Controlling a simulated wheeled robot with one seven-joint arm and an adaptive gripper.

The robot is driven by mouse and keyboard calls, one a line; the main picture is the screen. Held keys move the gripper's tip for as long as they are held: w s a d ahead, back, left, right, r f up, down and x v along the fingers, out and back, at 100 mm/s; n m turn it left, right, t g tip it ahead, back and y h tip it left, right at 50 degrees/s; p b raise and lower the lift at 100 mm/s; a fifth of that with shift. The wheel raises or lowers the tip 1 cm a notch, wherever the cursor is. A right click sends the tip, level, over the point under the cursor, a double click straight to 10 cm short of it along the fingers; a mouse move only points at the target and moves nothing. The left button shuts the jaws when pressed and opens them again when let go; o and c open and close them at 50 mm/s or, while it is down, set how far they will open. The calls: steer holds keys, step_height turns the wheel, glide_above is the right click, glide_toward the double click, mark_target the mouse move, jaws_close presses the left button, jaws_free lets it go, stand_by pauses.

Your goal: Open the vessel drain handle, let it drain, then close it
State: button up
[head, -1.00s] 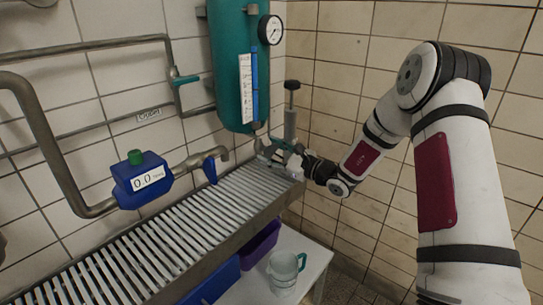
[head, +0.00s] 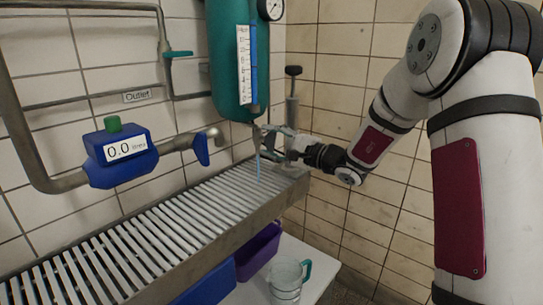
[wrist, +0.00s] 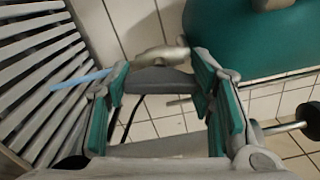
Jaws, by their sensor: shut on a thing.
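The teal vessel (head: 232,60) hangs on the wall with a level scale (head: 245,65) on its front. A thin light-blue stream (head: 258,167) runs from its drain outlet down to the slatted grating; it also shows in the wrist view (wrist: 80,80). My gripper (head: 270,140) is at the drain just below the vessel. In the wrist view its fingers stand on either side of a grey bar (wrist: 165,80), which appears to be the drain handle, below the metal drain pipe (wrist: 155,57). The exact contact is hard to see.
The slatted grating (head: 150,230) runs along the wall. A blue flow meter (head: 122,155) reads 0.0 beside a tap with a blue handle (head: 201,150). A hand pump (head: 292,105) stands behind my gripper. A clear jug (head: 286,280) and purple bin (head: 260,250) sit below.

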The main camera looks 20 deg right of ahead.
steer(key=shift+f+n+b, duration=0.25)
steer(key=shift+n+b, duration=0.85)
steer(key=shift+b, duration=1.05)
steer(key=shift+n+b, duration=0.3)
steer(key=shift+b, duration=0.35)
steer(key=shift+r+n+b, duration=0.2)
steer(key=shift+n+b, duration=0.1)
steer(key=shift+b, duration=0.15)
steer(key=o, duration=1.2)
steer(key=shift+s, duration=0.1)
steer(key=v, duration=1.2)
steer(key=shift+a, duration=0.1)
